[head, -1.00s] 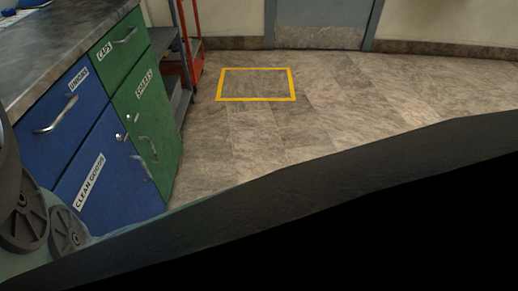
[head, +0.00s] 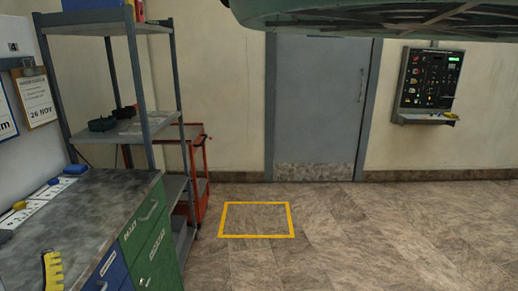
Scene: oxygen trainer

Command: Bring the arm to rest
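My gripper is not in view. A large grey-green body with dark ribs hangs across the top right of the head view, very close to the camera. It looks like part of my arm, but I cannot tell for sure. No fingertips show, and whether anything is held is hidden.
A dark-topped counter (head: 85,200) with blue and green fronts stands at left, a yellow toothed item (head: 52,270) on it. Behind are a grey shelf rack (head: 175,105) and a red cart (head: 200,180). A door (head: 318,105), a wall panel (head: 428,80) and open floor with a yellow square (head: 256,235) lie ahead.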

